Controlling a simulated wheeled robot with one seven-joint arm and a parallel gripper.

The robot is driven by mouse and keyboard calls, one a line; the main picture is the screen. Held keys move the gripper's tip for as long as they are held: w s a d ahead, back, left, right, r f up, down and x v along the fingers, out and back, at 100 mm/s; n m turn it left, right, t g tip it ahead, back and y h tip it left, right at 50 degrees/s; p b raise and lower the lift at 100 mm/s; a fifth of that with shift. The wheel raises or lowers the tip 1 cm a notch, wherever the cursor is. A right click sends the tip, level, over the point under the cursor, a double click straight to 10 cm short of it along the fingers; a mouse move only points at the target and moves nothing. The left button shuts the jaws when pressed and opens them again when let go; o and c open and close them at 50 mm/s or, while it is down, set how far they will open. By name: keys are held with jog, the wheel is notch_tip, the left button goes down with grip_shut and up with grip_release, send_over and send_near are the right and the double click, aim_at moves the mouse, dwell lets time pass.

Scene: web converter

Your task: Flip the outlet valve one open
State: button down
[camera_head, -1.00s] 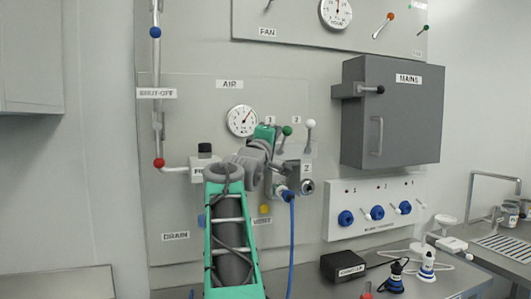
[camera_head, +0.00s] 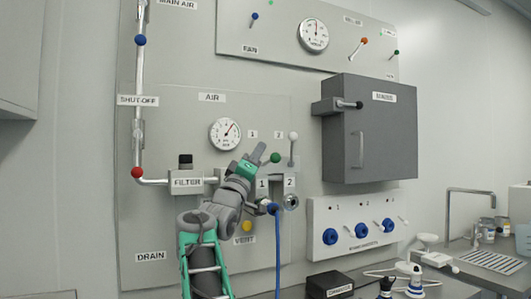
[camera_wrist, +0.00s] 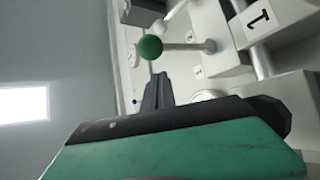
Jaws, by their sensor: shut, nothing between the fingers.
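Outlet valve one is a short lever with a green knob (camera_head: 275,157) above the block labelled 1 (camera_head: 262,184) on the air panel. The knob sits lower than the upright white-knobbed lever of outlet two (camera_head: 293,137) and its stem is mostly hidden. My gripper (camera_head: 261,147) is shut and empty just left of the green knob, fingers pointing up. In the wrist view the green knob (camera_wrist: 150,47) and pale stem (camera_wrist: 188,46) lie just beyond the shut fingertips (camera_wrist: 157,78). I cannot tell whether they touch.
A pressure gauge (camera_head: 225,133) is left of the gripper and the filter block (camera_head: 187,182) is lower left. A blue hose (camera_head: 277,245) hangs below the outlets. The grey mains box (camera_head: 368,130) protrudes at right.

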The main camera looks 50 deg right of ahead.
jog(key=w+a+b+v, duration=0.1)
jog(key=b+v, duration=0.1)
jog(key=v, duration=0.7)
jog(key=shift+r+b, duration=0.3)
jog(key=shift+r, duration=0.05)
jog(key=shift+w+a, duration=0.1)
